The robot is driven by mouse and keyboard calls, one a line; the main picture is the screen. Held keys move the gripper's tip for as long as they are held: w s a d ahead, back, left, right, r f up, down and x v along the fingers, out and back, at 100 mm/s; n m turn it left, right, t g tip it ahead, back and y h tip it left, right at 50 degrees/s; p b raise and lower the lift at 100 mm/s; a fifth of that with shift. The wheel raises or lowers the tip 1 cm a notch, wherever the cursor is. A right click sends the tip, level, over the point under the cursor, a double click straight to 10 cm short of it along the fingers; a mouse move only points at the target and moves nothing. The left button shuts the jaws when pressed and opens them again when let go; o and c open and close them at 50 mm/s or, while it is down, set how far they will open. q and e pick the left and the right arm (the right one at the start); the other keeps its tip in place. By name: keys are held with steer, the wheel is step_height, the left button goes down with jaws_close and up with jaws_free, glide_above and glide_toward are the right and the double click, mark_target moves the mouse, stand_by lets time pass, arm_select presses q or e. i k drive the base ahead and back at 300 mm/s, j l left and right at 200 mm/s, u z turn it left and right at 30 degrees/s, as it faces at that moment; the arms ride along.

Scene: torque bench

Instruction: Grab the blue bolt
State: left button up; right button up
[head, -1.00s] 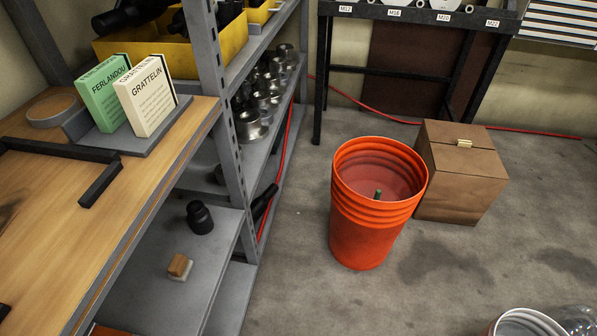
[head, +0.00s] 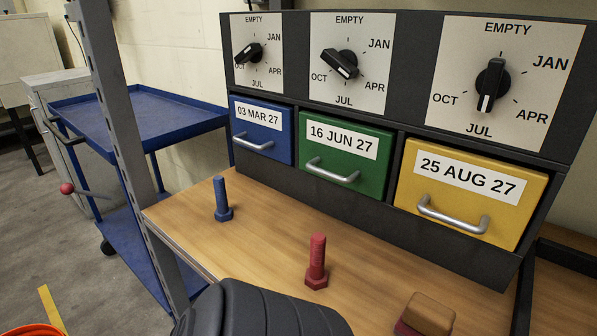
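The blue bolt (head: 222,200) stands upright on its hex head on the wooden bench top (head: 260,235), near the bench's left end. It is in front of the blue drawer and clear of other things. Neither of my grippers shows in the head view.
A red bolt (head: 317,262) stands to the right, with a wood-topped block (head: 428,314) beyond it. Behind are shut blue (head: 262,131), green (head: 343,155) and yellow (head: 468,193) drawers under dials. A grey post (head: 118,120) rises at left before a blue cart (head: 140,112).

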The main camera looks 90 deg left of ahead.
mark_target(223, 213)
steer(key=u, duration=3.05)
